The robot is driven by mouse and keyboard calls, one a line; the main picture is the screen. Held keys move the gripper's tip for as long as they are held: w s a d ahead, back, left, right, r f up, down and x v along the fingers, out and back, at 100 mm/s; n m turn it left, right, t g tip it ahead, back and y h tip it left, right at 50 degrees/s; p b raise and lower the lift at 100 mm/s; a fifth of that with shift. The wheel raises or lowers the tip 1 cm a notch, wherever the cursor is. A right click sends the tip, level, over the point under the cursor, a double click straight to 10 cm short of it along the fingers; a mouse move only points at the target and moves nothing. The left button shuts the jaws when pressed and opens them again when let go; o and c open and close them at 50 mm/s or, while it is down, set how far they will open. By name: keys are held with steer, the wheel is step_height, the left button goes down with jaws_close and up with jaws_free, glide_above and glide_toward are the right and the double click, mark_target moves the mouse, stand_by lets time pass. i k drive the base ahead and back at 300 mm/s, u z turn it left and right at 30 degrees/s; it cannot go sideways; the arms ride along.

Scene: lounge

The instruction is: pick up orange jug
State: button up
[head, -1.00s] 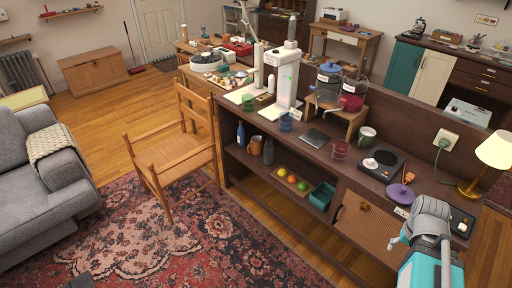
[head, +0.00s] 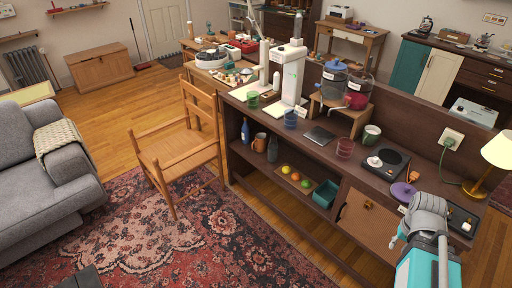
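An orange-brown jug (head: 260,142) stands on the lower open shelf of the dark sideboard (head: 290,205). It is between a blue bottle (head: 245,131) on its left and a dark grey bottle (head: 273,149) on its right. My arm shows at the lower right, in front of the sideboard's right end, far from the jug. My gripper (head: 397,238) is partly visible there, small and at the edge of the arm; its fingers are too unclear to tell open from shut.
On the same shelf are a tray of fruit (head: 285,184) and a teal bin (head: 325,194). The top holds cups, drink dispensers (head: 332,80), a hot plate (head: 385,162) and a lamp (head: 496,155). A wooden chair (head: 178,150) stands left of the shelf.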

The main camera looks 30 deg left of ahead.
mark_target(260, 142)
steer(key=u, duration=2.15)
steer(key=i, duration=2.95)
steer(key=z, duration=0.05)
